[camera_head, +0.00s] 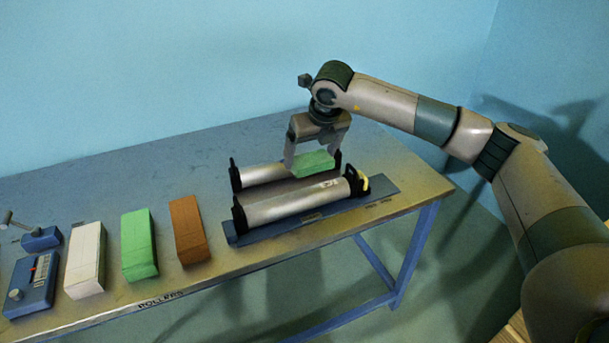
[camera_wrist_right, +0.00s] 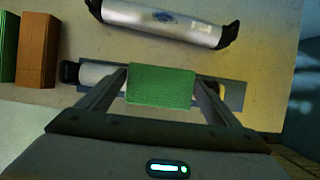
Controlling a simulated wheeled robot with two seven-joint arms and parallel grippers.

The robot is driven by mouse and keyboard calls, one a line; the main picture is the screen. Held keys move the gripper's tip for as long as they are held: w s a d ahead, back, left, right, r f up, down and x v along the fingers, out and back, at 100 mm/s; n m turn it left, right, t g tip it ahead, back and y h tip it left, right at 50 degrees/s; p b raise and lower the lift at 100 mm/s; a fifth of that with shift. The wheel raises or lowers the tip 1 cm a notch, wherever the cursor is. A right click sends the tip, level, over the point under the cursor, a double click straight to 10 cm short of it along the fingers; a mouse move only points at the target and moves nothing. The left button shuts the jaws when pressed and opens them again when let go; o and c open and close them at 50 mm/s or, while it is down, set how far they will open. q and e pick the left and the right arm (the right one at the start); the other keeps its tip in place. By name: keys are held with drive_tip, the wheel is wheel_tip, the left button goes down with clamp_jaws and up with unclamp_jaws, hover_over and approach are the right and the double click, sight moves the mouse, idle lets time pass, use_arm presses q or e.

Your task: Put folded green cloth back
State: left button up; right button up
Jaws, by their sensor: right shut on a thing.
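The folded green cloth (camera_head: 313,163) is a small flat green pad. My right gripper (camera_head: 317,160) is shut on it, with one finger at each side. In the right wrist view the cloth (camera_wrist_right: 160,87) sits between the two fingers (camera_wrist_right: 163,88) and hides the middle of a roller (camera_wrist_right: 98,74) beneath it. In the head view it overlaps the far roller (camera_head: 262,174), behind the near roller (camera_head: 285,204). I cannot tell whether it touches a roller. My left gripper is not in view.
Both rollers have black end brackets; a blue base plate (camera_head: 378,198) shows under the near one. Left of them stand a brown block (camera_head: 189,230), a green block (camera_head: 139,245) and a white block (camera_head: 86,261). A blue device (camera_head: 31,284) is farther left. The table's back is clear.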

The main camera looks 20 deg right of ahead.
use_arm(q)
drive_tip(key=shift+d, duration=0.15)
use_arm(e)
drive_tip(key=shift+s, duration=0.1)
drive_tip(key=shift+s+a+f+n+y, duration=0.3)
drive_tip(key=shift+s+n, duration=0.1)
drive_tip(key=shift+n, duration=0.3)
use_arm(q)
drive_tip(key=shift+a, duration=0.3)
use_arm(e)
drive_tip(key=s+a+f+n+g, duration=0.1)
drive_tip(key=s+a+n+g, duration=0.1)
drive_tip(key=s+n, duration=0.6)
drive_tip(key=s+a+f+n+g, duration=0.2)
drive_tip(key=s+n+g, duration=0.2)
drive_tip(key=s+n, duration=0.4)
drive_tip(key=s+a+f+n+g, duration=0.1)
drive_tip(key=s+n, duration=0.8)
drive_tip(key=n, duration=0.9)
drive_tip(key=shift+a+f+g+h, duration=0.2)
drive_tip(key=shift+a+g+h, duration=0.2)
drive_tip(key=shift+a+g, duration=0.55)
